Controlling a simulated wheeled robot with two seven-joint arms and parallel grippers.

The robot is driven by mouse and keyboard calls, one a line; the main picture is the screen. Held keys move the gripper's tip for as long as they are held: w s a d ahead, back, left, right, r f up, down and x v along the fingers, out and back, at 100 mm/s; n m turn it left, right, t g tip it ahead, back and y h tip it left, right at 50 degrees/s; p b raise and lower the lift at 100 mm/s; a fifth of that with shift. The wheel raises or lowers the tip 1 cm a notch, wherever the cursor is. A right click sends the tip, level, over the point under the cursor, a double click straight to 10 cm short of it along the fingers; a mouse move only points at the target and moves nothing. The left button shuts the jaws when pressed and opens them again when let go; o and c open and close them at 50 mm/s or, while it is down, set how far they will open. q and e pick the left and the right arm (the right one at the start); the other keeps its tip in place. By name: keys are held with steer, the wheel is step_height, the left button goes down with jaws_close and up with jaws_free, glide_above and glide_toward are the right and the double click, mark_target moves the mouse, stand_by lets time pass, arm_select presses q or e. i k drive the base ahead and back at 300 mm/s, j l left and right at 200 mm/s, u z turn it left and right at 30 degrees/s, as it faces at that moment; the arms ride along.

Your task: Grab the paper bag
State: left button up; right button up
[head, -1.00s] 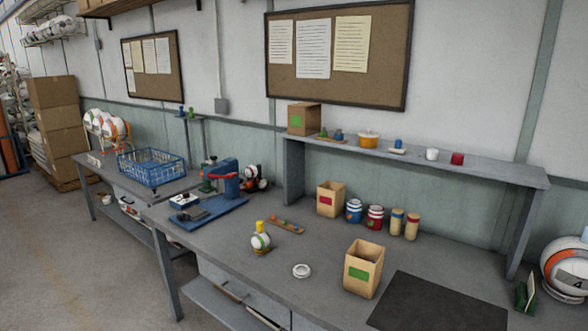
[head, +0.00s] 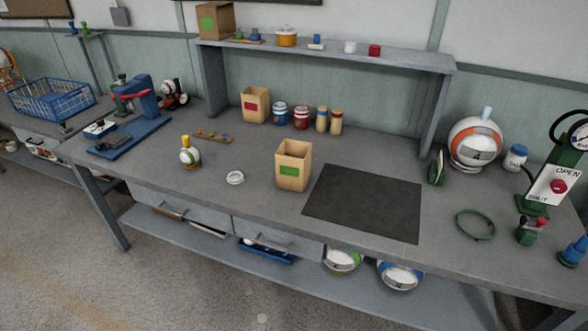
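An open-topped tan paper bag with a green label (head: 293,166) stands upright on the grey workbench, left of a dark mat. A second open tan bag with a red label (head: 255,105) stands further back under the shelf. A third tan bag with a green label (head: 215,20) stands on the shelf's left end and looks closed at the top. Neither of my grippers shows in the head view.
The dark mat (head: 363,202) is bare. A white ring (head: 235,178) and a small ball with a yellow top (head: 189,153) lie left of the front bag. Several jars stand behind it. A green ring (head: 475,224), a large ball (head: 475,144) and a gauge stand with an OPEN sign (head: 553,185) are at the right.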

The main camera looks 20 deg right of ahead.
mark_target(293, 173)
steer(key=i+j+z, duration=0.15)
steer(key=i+j, duration=0.9)
